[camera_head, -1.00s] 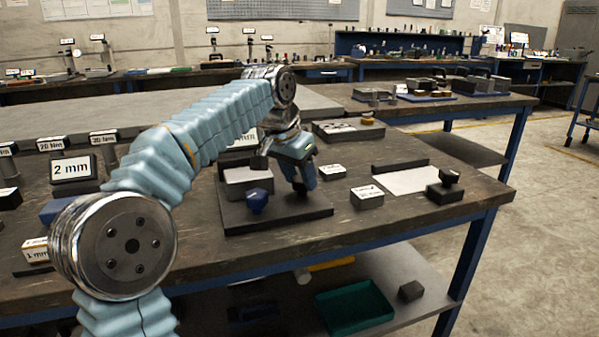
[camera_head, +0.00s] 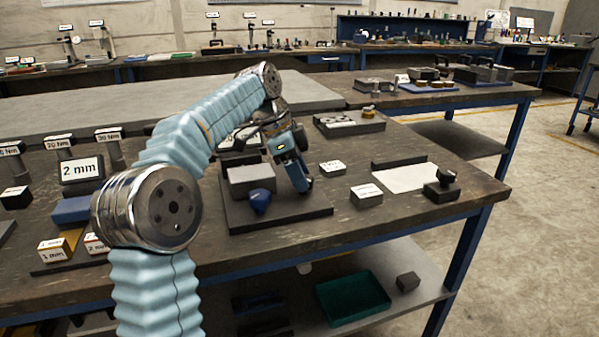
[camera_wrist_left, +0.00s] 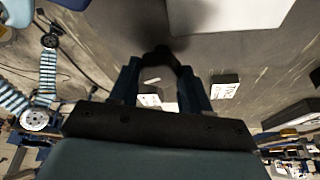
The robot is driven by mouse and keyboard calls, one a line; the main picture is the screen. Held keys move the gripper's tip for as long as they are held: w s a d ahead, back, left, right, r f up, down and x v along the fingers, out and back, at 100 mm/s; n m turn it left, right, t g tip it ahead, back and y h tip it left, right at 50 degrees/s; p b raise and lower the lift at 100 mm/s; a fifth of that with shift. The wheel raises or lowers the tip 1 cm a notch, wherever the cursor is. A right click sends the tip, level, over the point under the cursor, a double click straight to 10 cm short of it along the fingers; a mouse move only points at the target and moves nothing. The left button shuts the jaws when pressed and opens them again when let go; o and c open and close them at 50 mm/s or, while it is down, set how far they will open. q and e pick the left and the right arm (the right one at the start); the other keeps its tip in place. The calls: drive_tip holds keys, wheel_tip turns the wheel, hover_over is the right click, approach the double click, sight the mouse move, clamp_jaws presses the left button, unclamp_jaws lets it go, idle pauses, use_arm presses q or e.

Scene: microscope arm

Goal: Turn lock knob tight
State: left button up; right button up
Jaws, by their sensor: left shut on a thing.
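My left gripper (camera_head: 302,184) points down at the right part of a dark fixture plate (camera_head: 280,218) on the workbench. In the left wrist view its two blue fingers (camera_wrist_left: 160,68) close in on a small dark knob-like thing (camera_wrist_left: 159,56), and the gripper is shut on it. In the head view this thing is hidden behind the fingers. A grey block (camera_head: 250,181) stands on the plate left of the gripper. A blue knob (camera_head: 260,201) sits at the block's front, apart from the fingers. My right gripper is in neither view.
A black knob on a dark block (camera_head: 442,187) stands near the bench's right edge, beside a white sheet (camera_head: 398,178). Small labelled blocks (camera_head: 366,194) lie right of the plate. A "2 mm" block (camera_head: 82,170) stands at left. A green tray (camera_head: 352,300) is on the lower shelf.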

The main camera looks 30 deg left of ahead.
use_arm(q)
drive_tip(key=m+g, duration=0.1)
drive_tip(key=m, duration=0.3)
drive_tip(key=shift+w+m+g+h, duration=0.2)
drive_tip(key=shift+m+g+h, duration=0.1)
drive_tip(key=shift+m+g, duration=0.1)
idle(0.4)
drive_tip(key=o, duration=1.1)
drive_tip(key=shift+c, duration=0.2)
